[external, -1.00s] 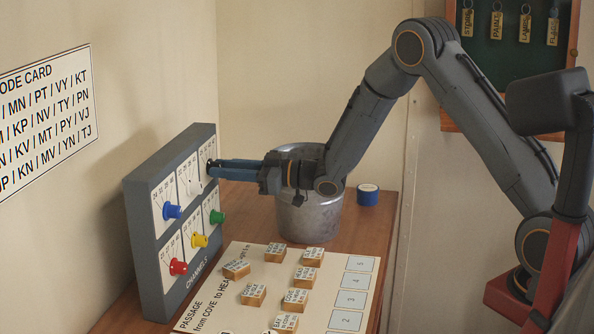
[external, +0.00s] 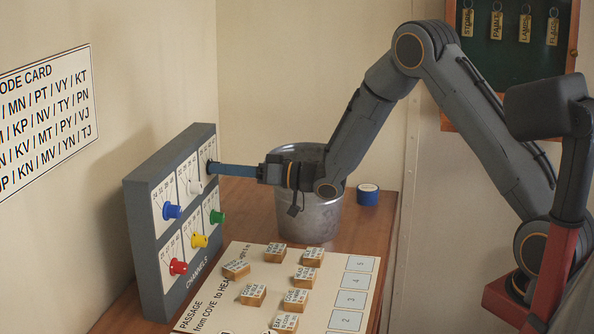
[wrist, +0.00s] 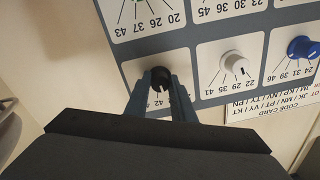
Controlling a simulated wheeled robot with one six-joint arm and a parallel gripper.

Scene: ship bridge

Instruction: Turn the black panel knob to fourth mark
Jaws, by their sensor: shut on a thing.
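The black panel knob (wrist: 160,78) is on the grey channel panel (external: 158,238), at its upper far corner. In the wrist view my gripper (wrist: 160,88) has one finger on each side of the knob and is shut on it. In the external view my gripper (external: 213,169) reaches level to the panel and its fingers hide most of the knob. A 42 shows on the dial below the knob in the wrist view; the other marks are hidden by the fingers, and I cannot tell which mark the knob points at.
White (external: 196,187), blue (external: 171,211), green (external: 217,217), yellow (external: 199,240) and red (external: 178,267) knobs are on the same panel. A metal bucket (external: 308,215) stands under my wrist. A passage board (external: 222,293) with several wooden blocks lies in front. A blue tin (external: 368,195) stands at right.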

